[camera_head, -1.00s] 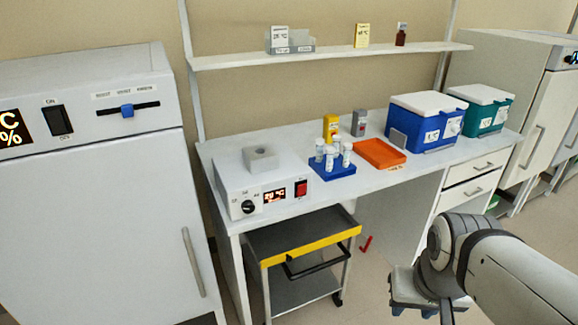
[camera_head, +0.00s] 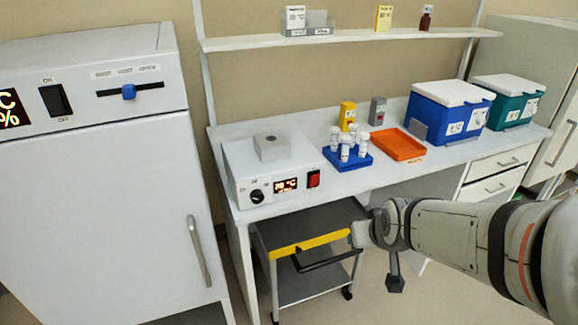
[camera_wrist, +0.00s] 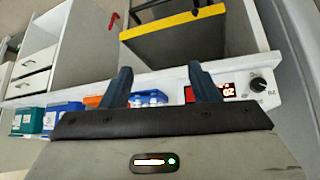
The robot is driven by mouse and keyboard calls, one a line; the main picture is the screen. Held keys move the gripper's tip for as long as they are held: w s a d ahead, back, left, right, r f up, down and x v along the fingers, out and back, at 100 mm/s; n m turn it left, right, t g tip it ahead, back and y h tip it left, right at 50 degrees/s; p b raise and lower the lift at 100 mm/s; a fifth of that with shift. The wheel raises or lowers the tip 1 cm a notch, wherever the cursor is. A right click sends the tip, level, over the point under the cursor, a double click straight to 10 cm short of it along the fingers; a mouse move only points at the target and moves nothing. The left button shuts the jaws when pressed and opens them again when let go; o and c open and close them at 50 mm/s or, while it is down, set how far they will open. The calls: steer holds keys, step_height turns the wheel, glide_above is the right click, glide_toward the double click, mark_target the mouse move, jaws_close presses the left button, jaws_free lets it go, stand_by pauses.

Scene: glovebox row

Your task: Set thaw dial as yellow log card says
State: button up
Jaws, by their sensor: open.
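The thaw dial (camera_head: 257,196) is a black knob on the front of a white heating unit (camera_head: 225,165) at the left end of the bench. A lit display (camera_head: 286,185) and a red switch (camera_head: 313,178) sit to its right. In the wrist view, the dial (camera_wrist: 258,84) shows at the right, upside down. The yellow card (camera_head: 384,18) stands on the shelf; its writing is too small to read. A white card (camera_head: 296,18) stands left of it. My gripper (camera_wrist: 160,80) is open and empty, apart from the dial; its fingers are unclear in the head view.
A blue rack with white-capped tubes (camera_head: 346,160), an orange tray (camera_head: 398,144) and blue and teal coolers (camera_head: 452,110) stand on the bench. A cart with a yellow edge (camera_head: 305,245) is under it. A tall white cabinet (camera_head: 100,210) stands at left.

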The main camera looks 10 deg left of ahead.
steer(key=w+a+f+n+t+y+b, duration=0.1)
steer(key=w+a+f+n+t+y, duration=0.15)
steer(key=w+a, duration=0.4)
steer(key=n+t+y+b, duration=0.3)
steer(key=n+t+y, duration=0.1)
steer(key=t+y, duration=0.2)
glide_toward(258, 199)
steer(key=x, duration=0.2)
steer(key=p+x, duration=0.1)
steer(key=x, duration=0.6)
steer(key=shift+w+a+p, duration=0.1)
steer(key=shift+p, duration=0.25)
steer(key=c, duration=1)
steer(key=shift+o, duration=0.2)
